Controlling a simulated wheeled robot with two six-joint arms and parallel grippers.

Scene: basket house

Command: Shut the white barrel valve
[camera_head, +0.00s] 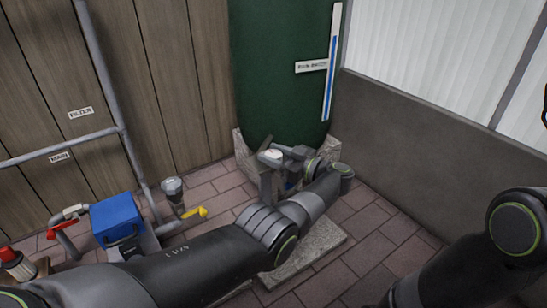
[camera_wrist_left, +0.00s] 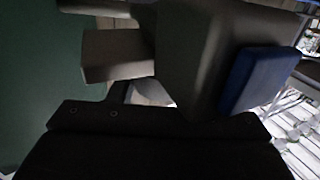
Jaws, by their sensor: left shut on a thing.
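The dark green barrel (camera_head: 284,70) stands at the back on a stone base, with a white and blue level strip on its front. At its foot, small white and grey parts of the valve (camera_head: 273,155) show beside my left gripper (camera_head: 277,152). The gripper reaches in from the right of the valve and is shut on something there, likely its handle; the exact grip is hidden. In the left wrist view, dark grey-brown blocks and a blue piece (camera_wrist_left: 262,80) fill the middle, in deep shadow, with the green barrel at the left. My right arm shows at the lower right; its gripper is out of view.
A blue box (camera_head: 117,218), a yellow tap (camera_head: 193,213) and a red-handled tap (camera_head: 68,225) stand at the left by grey pipes. A wooden wall is behind them and a low grey wall (camera_head: 430,140) is at the right. Brick floor (camera_head: 375,235) is open between my arms.

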